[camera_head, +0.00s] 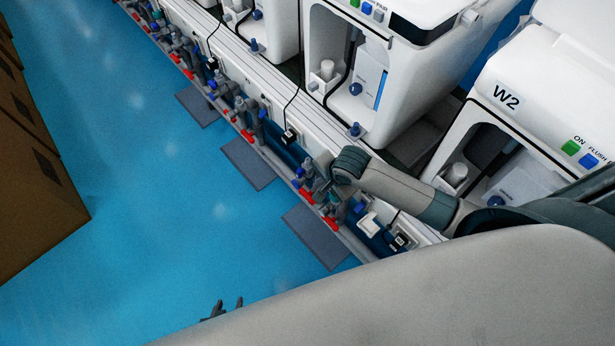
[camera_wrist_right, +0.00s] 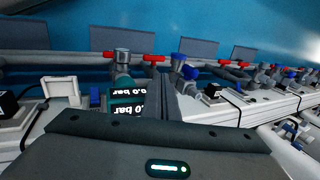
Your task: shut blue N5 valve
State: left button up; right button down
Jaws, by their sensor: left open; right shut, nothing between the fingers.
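Several blue valve handles sit along the pipe rail; no N5 label is readable, so I cannot tell which one is N5. In the right wrist view a blue valve handle (camera_wrist_right: 190,73) stands just right of my right gripper's fingers (camera_wrist_right: 160,98), apart from them in the picture. The fingers are shut and empty, beside a display reading in bar (camera_wrist_right: 128,103). In the head view my right gripper (camera_head: 324,187) is at the near part of the rail, partly hidden by its wrist, close to a blue handle (camera_head: 298,173). My left gripper (camera_head: 222,309) is open over the floor.
Red valve handles (camera_head: 331,223) alternate with blue ones along the rail. Grey mats (camera_head: 248,163) lie on the blue floor. Brown boxes (camera_head: 40,180) stand at the left; the floor between is clear.

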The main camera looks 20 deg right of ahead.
aim_at(300, 173)
jog(key=w+f, duration=0.1)
jog(key=w+a+f, duration=0.1)
jog(key=w+f, duration=0.1)
jog(key=w+a+f, duration=0.1)
jog(key=w, duration=0.1)
jog(key=shift+w+f, duration=0.2)
dwell(0.3)
